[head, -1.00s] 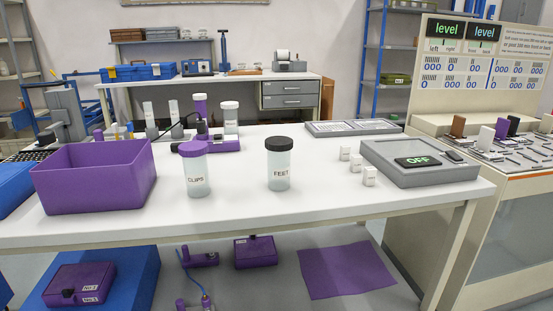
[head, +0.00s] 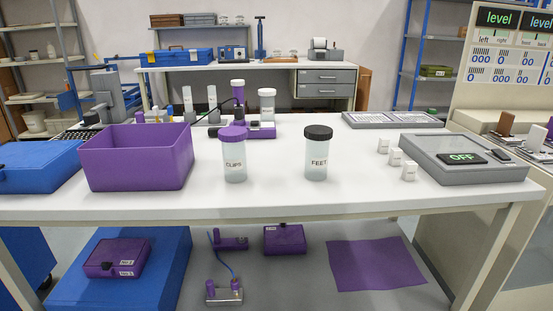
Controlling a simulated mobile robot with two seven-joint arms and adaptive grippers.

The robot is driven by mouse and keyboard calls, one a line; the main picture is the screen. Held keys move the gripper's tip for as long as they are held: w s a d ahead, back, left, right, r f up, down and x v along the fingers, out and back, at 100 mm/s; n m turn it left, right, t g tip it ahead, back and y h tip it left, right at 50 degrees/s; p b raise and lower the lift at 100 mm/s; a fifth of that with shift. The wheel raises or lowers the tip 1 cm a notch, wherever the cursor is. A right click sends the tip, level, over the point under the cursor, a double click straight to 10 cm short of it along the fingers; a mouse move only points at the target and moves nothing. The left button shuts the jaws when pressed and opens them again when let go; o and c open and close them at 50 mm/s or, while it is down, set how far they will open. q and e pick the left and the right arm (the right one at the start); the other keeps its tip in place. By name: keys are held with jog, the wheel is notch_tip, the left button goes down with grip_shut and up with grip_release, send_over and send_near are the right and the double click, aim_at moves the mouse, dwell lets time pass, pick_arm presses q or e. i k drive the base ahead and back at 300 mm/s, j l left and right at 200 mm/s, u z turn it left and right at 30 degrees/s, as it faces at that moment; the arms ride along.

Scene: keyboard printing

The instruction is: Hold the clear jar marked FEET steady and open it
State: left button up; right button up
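The clear jar marked FEET (head: 316,167) stands upright on the white table (head: 270,195). Its black lid (head: 318,132) is on. A similar clear jar marked CLIPS (head: 235,168) with a purple lid stands to its left, apart from it. Neither of my grippers shows in the head view, and nothing touches the FEET jar.
A purple bin (head: 138,160) stands at the left beside a blue case (head: 40,168). Several small white blocks (head: 396,157) and a grey device reading OFF (head: 462,170) lie to the right. The table's front is clear.

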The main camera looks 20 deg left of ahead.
aim_at(317, 153)
jog(key=i+l+u, duration=0.1)
jog(key=u, duration=0.3)
jog(key=i+l+u, duration=0.1)
jog(key=l+u, duration=0.2)
jog(key=u, duration=0.15)
jog(key=l+u, duration=0.2)
jog(key=u, duration=0.2)
jog(key=l+u, duration=0.5)
jog(key=l, duration=0.6)
